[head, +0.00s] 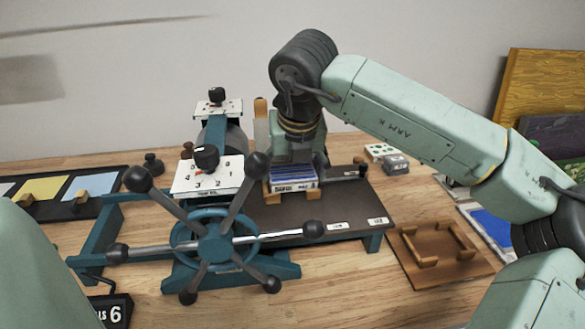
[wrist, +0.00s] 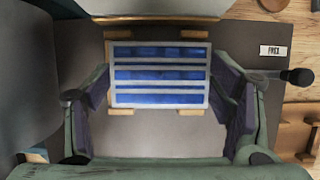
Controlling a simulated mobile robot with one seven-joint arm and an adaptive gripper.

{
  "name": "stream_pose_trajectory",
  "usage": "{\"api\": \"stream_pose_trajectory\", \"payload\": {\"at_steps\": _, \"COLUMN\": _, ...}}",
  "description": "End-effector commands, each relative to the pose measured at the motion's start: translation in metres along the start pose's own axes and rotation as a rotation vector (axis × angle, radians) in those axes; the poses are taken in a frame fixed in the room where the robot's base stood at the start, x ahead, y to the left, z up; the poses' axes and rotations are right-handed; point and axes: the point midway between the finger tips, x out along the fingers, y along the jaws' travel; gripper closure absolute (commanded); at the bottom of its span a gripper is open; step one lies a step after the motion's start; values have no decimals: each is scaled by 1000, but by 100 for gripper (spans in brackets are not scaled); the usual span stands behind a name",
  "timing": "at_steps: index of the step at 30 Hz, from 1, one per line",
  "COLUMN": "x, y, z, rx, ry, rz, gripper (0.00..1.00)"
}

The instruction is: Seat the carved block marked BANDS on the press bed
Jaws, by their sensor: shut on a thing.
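The carved block marked BANDS (head: 293,186) has a blue-and-white striped top. In the wrist view the block (wrist: 160,75) shows blue bands between pale ridges, roughly square to the view. My gripper (head: 293,170) points down over the press bed (head: 350,205), its fingers on the block's left and right sides; in the wrist view my gripper (wrist: 162,88) is shut on it. Small wooden stops (head: 313,195) show at the block's front, and more wooden pieces (wrist: 194,34) at its far edge. I cannot tell whether the block touches the bed.
The press's blue handwheel (head: 215,240) with black-knobbed spokes stands in front left. A white numbered dial plate (head: 208,176) is beside the block. A wooden corner-stop tray (head: 440,252) lies right. Coloured sheets (head: 92,185) lie left.

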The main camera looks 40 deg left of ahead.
Motion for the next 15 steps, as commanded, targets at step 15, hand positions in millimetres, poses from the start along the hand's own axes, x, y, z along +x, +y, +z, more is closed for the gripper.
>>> {"api": "stream_pose_trajectory", "payload": {"at_steps": 15, "x": 10, "y": 0, "z": -4, "rx": 0, "ry": 0, "rz": -1, "gripper": 55}}
